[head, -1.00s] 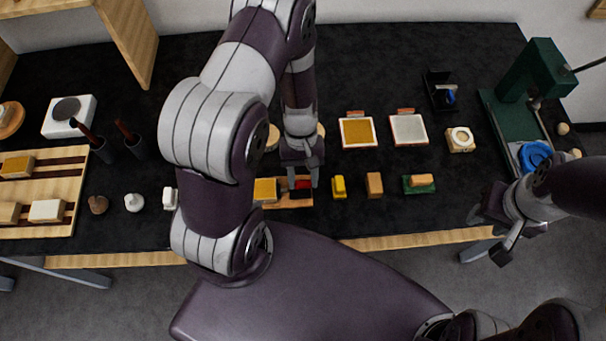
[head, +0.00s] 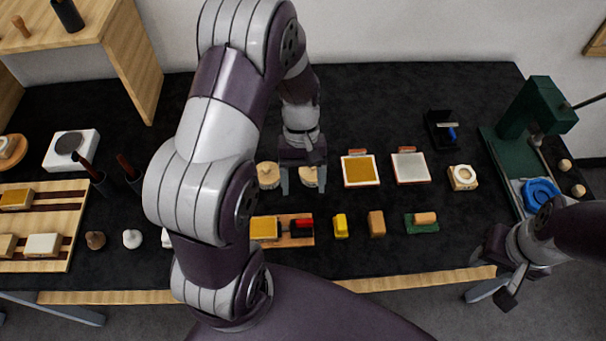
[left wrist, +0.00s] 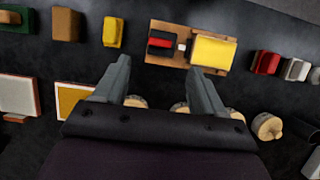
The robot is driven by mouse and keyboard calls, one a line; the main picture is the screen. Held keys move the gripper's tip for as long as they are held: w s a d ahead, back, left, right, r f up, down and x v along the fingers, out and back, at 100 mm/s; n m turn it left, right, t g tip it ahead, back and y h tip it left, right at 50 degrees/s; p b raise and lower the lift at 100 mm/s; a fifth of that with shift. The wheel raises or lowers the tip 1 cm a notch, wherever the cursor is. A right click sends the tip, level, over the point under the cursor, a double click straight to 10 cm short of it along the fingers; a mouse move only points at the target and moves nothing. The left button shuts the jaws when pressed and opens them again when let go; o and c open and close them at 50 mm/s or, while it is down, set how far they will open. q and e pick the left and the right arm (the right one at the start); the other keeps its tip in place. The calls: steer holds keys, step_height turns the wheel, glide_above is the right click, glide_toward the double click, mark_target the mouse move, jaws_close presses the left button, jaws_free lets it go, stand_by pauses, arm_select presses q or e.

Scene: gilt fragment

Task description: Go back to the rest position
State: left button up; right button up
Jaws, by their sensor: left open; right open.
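My left gripper (head: 304,184) is open and empty above the black table, in front of two round wooden pieces (head: 268,176). In the left wrist view its two fingers (left wrist: 160,85) are spread apart with nothing between them. A wooden board (head: 283,240) near the table's front edge carries a yellow block (head: 264,229) and a red and black piece (head: 302,226). The board also shows ahead of the fingers in the left wrist view (left wrist: 186,30). My right gripper (head: 499,278) is open and empty at the right, near the table's front edge.
A yellow block (head: 340,227), a tan block (head: 376,223) and a green block (head: 421,229) stand right of the board. Two framed panels (head: 410,167) lie behind them. A green press (head: 530,120) stands at the right. A slatted wooden rack (head: 70,200) lies at the left.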

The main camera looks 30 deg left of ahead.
arm_select(q)
steer(key=shift+v, duration=1.45)
